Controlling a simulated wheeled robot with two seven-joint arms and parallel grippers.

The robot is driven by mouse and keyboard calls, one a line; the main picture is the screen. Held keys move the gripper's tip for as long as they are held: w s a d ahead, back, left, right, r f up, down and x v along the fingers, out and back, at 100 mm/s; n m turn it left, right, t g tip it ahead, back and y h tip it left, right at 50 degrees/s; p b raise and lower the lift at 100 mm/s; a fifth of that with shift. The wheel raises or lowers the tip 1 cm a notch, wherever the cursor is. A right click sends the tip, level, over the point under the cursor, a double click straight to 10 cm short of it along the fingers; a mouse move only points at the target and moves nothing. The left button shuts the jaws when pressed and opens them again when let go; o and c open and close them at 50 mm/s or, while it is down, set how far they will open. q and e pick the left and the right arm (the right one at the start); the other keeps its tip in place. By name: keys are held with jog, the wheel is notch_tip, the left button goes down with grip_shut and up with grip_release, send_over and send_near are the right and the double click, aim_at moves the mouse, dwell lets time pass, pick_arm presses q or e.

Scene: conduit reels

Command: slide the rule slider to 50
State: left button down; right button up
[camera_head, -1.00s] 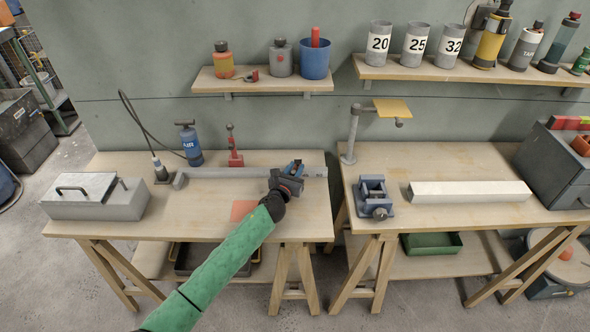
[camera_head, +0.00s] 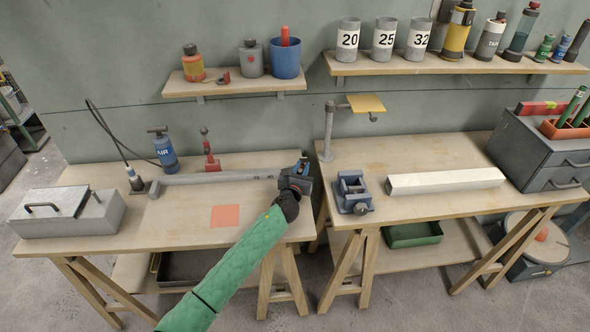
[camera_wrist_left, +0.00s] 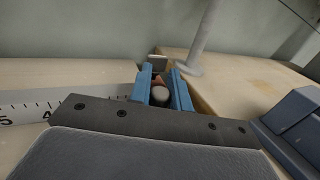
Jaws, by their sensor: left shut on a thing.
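The rule (camera_head: 220,178) is a long grey bar along the back of the left bench. Its white scale (camera_wrist_left: 30,108) with black marks and partly cut-off numbers shows at the left in the left wrist view. My left gripper (camera_head: 301,168) is at the rule's right end. Its blue fingers (camera_wrist_left: 165,88) are shut on a small grey round knob (camera_wrist_left: 160,95), which I take to be the slider's; a reddish-brown part shows just behind it. The slider's body and the scale under it are hidden by my gripper. My right gripper is not in view.
An orange square (camera_head: 225,215) lies on the left bench. A blue air pump (camera_head: 165,150) and a red tool (camera_head: 210,152) stand behind the rule. A grey post (camera_head: 329,130) and a blue vise (camera_head: 352,190) stand on the right bench, across a narrow gap.

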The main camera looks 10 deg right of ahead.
pick_arm(q)
jog(key=c, duration=1.3)
grip_release()
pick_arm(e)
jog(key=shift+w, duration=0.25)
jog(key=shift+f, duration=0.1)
pick_arm(q)
jog(key=shift+s+a, duration=0.15)
jog(key=shift+s, duration=0.15)
jog(key=b+v, duration=0.1)
jog(key=v, duration=0.5)
jog(key=shift+s+a, duration=0.2)
jog(key=shift+s, duration=0.25)
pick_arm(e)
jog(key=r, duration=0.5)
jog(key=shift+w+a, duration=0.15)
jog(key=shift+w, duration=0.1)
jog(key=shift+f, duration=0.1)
